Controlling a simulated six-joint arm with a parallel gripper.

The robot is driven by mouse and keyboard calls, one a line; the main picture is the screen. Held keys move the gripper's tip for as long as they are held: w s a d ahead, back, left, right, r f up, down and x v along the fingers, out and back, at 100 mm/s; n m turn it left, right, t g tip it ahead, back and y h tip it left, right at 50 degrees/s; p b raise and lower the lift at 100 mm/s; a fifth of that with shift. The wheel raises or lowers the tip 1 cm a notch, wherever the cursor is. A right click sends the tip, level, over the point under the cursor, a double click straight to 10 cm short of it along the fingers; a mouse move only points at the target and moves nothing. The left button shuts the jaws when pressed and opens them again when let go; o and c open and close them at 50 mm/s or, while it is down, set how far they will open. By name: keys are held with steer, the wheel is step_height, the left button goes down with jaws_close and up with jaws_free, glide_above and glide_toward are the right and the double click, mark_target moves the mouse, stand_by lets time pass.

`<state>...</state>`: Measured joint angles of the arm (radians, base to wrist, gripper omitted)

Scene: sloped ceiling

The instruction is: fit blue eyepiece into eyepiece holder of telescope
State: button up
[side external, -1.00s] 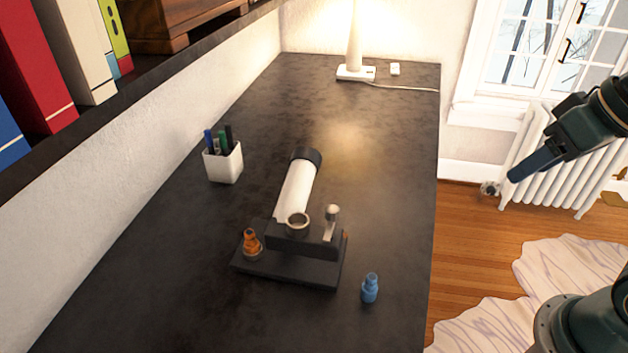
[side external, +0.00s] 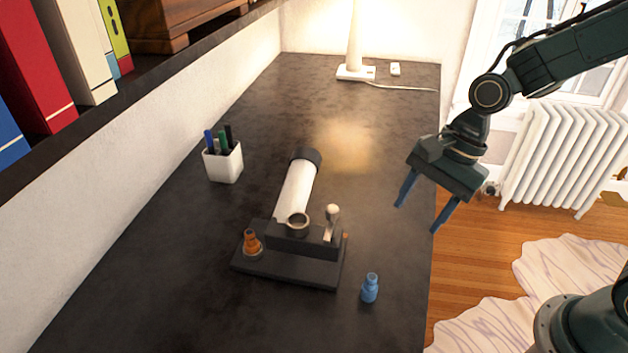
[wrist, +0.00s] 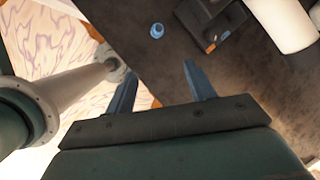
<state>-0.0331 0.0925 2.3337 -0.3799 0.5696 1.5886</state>
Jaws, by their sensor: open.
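The blue eyepiece (side external: 370,288) stands upright on the dark desk, to the right of the telescope base. It also shows in the wrist view (wrist: 157,31), ahead of my fingers. The telescope has a white tube (side external: 296,190) with a black end. Its eyepiece holder (side external: 297,222) is a metal ring on the dark block, and it looks empty. An orange eyepiece (side external: 252,241) sits at the left of the base (side external: 290,269). My gripper (side external: 417,218) is open and empty, above the desk's right edge, up from the blue eyepiece. Its two blue fingers also show in the wrist view (wrist: 160,78).
A silver-knobbed lever (side external: 332,218) stands right of the holder. A white pen cup (side external: 223,162) is at the left by the wall. A lamp (side external: 355,72) with its cord is at the far end. The desk between lamp and telescope is clear.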

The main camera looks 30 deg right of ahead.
mark_target(373, 276)
steer(key=f+m, duration=0.1)
steer(key=a+f+m, duration=0.1)
steer(key=w+a+f+m+g+y, duration=0.1)
steer(key=shift+f, duration=0.3)
steer(key=shift+x, duration=4.3)
steer(key=shift+f, duration=0.1)
steer(key=shift+x, duration=2.5)
steer(key=shift+a, duration=0.15)
steer(key=c, duration=1.1)
